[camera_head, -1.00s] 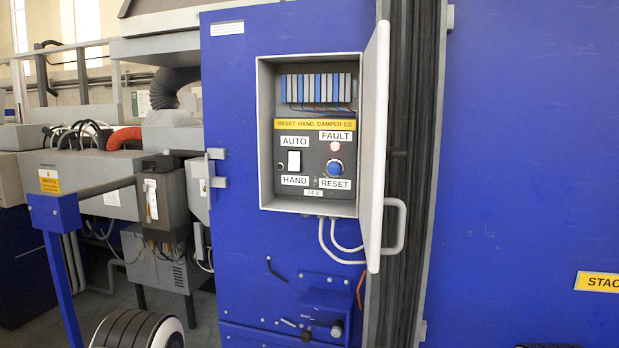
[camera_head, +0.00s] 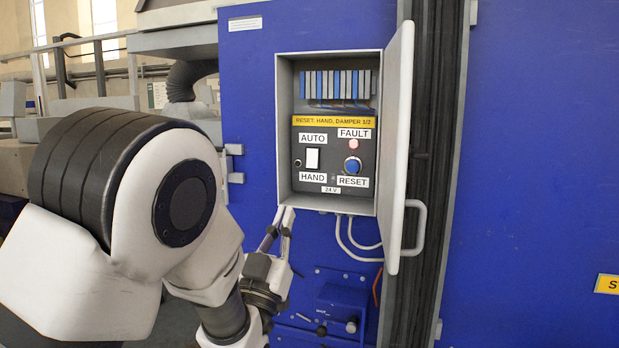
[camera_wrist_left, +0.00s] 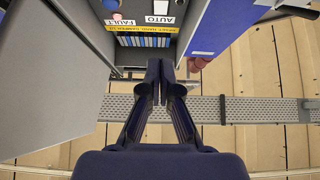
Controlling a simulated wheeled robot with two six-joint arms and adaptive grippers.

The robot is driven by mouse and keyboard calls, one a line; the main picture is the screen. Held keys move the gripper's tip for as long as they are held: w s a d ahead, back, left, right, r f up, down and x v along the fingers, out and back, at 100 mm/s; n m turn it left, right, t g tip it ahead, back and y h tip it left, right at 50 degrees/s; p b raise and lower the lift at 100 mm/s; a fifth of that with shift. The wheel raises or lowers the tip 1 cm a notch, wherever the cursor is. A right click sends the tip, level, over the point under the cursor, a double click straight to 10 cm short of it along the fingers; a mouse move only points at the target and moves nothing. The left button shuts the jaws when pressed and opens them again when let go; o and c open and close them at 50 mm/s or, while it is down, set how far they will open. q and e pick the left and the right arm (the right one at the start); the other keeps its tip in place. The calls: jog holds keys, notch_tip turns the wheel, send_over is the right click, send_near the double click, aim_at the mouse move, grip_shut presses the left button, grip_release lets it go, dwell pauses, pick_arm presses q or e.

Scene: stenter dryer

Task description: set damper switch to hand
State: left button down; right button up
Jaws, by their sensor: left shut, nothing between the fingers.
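The damper switch (camera_head: 313,158) is a white rocker between an AUTO label (camera_head: 313,138) above and a HAND label (camera_head: 313,177) below, on the dark panel inside an open grey box (camera_head: 285,130). Which way it is tipped I cannot tell. My left gripper (camera_head: 286,210) is shut and empty, its fingertips pointing up just below the box's lower left corner, apart from the switch. The left wrist view shows the closed fingers (camera_wrist_left: 160,70), with the AUTO label at the top edge. My right gripper is not in view.
Right of the switch are a blue RESET knob (camera_head: 352,166) and a pinkish FAULT lamp (camera_head: 353,144). The box door (camera_head: 401,140) stands open on the right, with a handle (camera_head: 415,230). White cables (camera_head: 350,240) hang below the box.

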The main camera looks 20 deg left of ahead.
aim_at(312, 160)
pick_arm(q)
jog(key=p+x, duration=0.2)
jog(key=x, duration=0.2)
jog(key=w+f+p+x, duration=0.1)
jog(key=p+x, duration=0.2)
jog(key=x, duration=0.1)
jog(key=f+p+x, duration=0.1)
jog(key=p+x, duration=0.1)
jog(key=x, duration=0.2)
jog(key=shift+w+r+p, duration=0.2)
jog(key=shift+w+p, duration=0.1)
jog(key=shift+w, duration=0.35)
jog(key=shift+w+f, duration=0.2)
jog(key=shift+w, duration=0.1)
jog(key=shift+s, duration=0.15)
